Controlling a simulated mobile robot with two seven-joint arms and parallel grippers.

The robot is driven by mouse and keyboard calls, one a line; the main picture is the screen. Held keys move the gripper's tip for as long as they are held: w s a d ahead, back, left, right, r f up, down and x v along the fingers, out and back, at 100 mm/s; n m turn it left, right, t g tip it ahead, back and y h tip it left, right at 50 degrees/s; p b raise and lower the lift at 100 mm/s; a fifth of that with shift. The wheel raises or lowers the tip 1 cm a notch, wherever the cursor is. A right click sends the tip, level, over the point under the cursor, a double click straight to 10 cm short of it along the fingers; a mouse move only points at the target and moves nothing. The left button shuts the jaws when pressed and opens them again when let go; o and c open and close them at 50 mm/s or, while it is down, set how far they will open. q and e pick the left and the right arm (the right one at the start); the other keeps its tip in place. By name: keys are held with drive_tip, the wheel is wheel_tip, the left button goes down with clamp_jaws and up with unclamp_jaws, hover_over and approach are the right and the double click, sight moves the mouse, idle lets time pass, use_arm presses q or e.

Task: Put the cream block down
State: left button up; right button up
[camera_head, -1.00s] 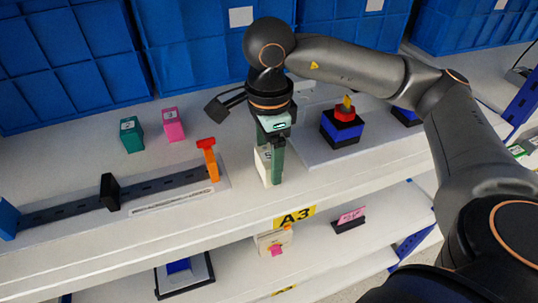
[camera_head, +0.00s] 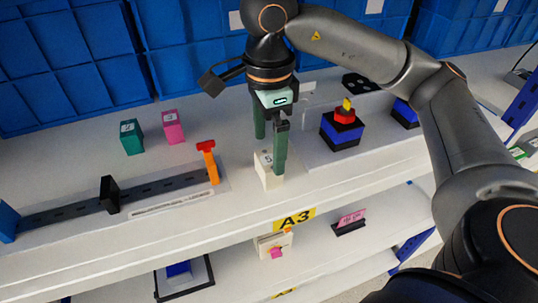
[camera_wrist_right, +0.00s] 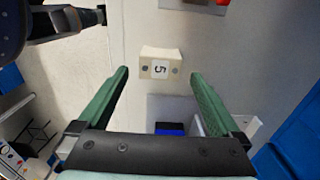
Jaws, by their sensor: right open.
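The cream block (camera_head: 268,176) stands upright on the white shelf above the A3 label. In the right wrist view the right gripper (camera_wrist_right: 158,76) is open, with a finger to each side and clear gaps to the block. My left gripper is not in view.
A teal block (camera_head: 131,136) and a pink block (camera_head: 173,127) stand left at the back. An orange lever (camera_head: 209,163) on a slotted rail is left of the gripper. The shelf's front edge is close.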

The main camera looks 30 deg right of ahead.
sight(269, 159)
drive_tip(key=shift+r, duration=1.5)
idle(1.0)
